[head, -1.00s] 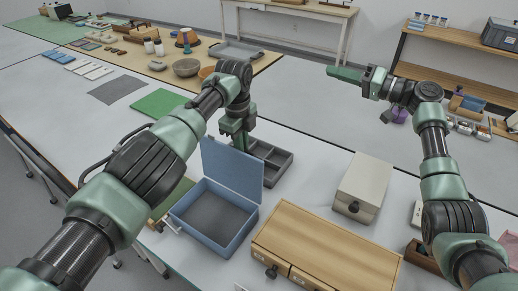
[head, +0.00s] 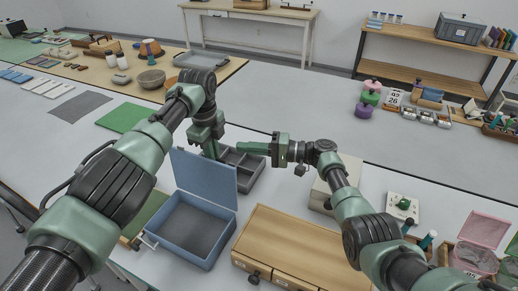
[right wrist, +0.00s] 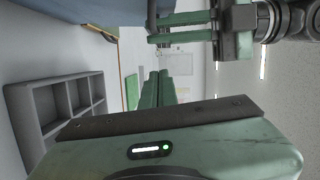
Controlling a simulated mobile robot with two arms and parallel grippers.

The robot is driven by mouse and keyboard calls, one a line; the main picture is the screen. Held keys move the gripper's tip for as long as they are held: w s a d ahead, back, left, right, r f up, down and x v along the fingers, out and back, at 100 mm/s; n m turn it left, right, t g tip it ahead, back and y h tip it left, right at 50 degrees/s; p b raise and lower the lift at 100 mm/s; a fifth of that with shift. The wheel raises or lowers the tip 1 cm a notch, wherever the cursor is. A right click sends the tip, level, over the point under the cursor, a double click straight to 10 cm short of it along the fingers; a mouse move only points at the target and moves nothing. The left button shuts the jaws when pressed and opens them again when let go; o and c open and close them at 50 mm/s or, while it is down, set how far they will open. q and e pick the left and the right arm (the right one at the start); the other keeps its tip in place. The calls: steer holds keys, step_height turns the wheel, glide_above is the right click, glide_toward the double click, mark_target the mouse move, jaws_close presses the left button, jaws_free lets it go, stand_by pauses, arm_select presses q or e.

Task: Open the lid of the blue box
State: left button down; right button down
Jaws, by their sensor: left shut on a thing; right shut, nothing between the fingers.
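The blue box (head: 186,228) stands on the near table, and its lid (head: 203,180) is raised steeply at the back. The grey inside floor of the box is visible and bare. My left gripper (head: 211,151) is at the lid's top edge, pointing down, and shut on the lid; the exact contact is partly hidden. My right gripper (head: 240,149) is shut and empty, pointing left close to the left gripper. In the right wrist view the right fingers (right wrist: 155,88) are together, and part of the blue lid (right wrist: 55,8) shows at the top.
A grey compartment tray (head: 246,185) lies behind the box. A wooden drawer unit (head: 295,240) stands close on its right, with a pale box (head: 320,197) behind it. A pink bin (head: 475,255) is at the far right. The white table behind the grippers is largely clear.

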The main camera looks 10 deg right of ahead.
arm_select(q)
steer(key=shift+a, duration=0.15)
arm_select(e)
steer(key=shift+s+a+f, duration=0.1)
steer(key=shift+s+a, duration=0.25)
steer(key=shift+a, duration=0.5)
steer(key=shift+s+a+f, duration=0.1)
steer(key=shift+s+a, duration=0.3)
steer(key=shift+a, duration=0.4)
steer(key=shift+s+a+f, duration=0.1)
steer(key=shift+s+a, duration=0.25)
steer(key=shift+a, duration=0.5)
arm_select(q)
steer(key=shift+r, duration=0.1)
arm_select(e)
steer(key=shift+s+a+r+n, duration=0.1)
steer(key=shift+s+a+n, duration=0.3)
steer(key=shift+s+a, duration=0.45)
arm_select(q)
steer(key=c, duration=1.6)
jaws_free()
arm_select(e)
steer(key=shift+d, duration=0.1)
arm_select(q)
steer(key=shift+o, duration=0.5)
